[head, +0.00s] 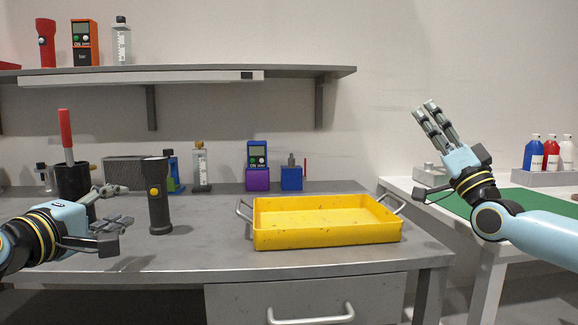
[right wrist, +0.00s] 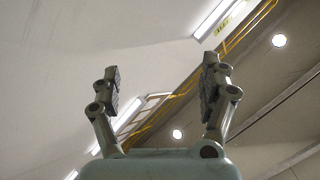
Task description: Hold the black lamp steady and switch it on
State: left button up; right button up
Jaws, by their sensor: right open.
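The black lamp (head: 160,205) is a torch standing upright on the grey bench, head up, with a yellow button (head: 155,192) on its side facing me. My left gripper (head: 126,205) is just left of the lamp, its fingers pointing towards it. Its fingers are spread apart with nothing visible between them, and a gap shows between them and the lamp. My right gripper (head: 426,150) is raised at the right, beyond the bench's right end, far from the lamp. It is open and empty, and in the right wrist view its two fingers (right wrist: 160,85) stand apart against the ceiling.
A yellow tray (head: 325,238) stands right of the lamp. A black cup (head: 72,180) with a red-handled tool is behind my left gripper. Bottles and small devices line the back. A red torch (head: 46,43) is on the shelf. Bench between lamp and tray is clear.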

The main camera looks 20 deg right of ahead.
aim_at(162, 164)
jog(key=w+a+r+n+y, duration=0.3)
jog(key=a+r, duration=0.5)
jog(key=a, duration=0.2)
jog(key=w+a+r+n+y, duration=0.35)
jog(key=a+r, duration=0.35)
jog(key=a, duration=0.4)
jog(key=w+a+f+m+g, duration=0.3)
jog(key=w+a+f+m, duration=0.2)
jog(key=f+m, duration=0.3)
jog(key=w+a+f+m+g, duration=0.3)
jog(key=w+a+f+m, duration=0.15)
jog(key=m, duration=0.45)
jog(key=a+f+m+g+y, duration=0.3)
jog(key=a+f+m, duration=0.2)
jog(key=a, duration=0.3)
jog(key=a+f+m+g+y, duration=0.2)
jog(key=a+f+m+g, duration=0.1)
jog(key=a+f+m, duration=0.4)
jog(key=shift+n, duration=0.95)
jog(key=x, duration=0.3)
jog(key=r+x, duration=0.1)
jog(key=x, duration=0.6)
jog(key=shift+w+a+r, duration=0.25)
jog(key=shift+a+r, duration=0.15)
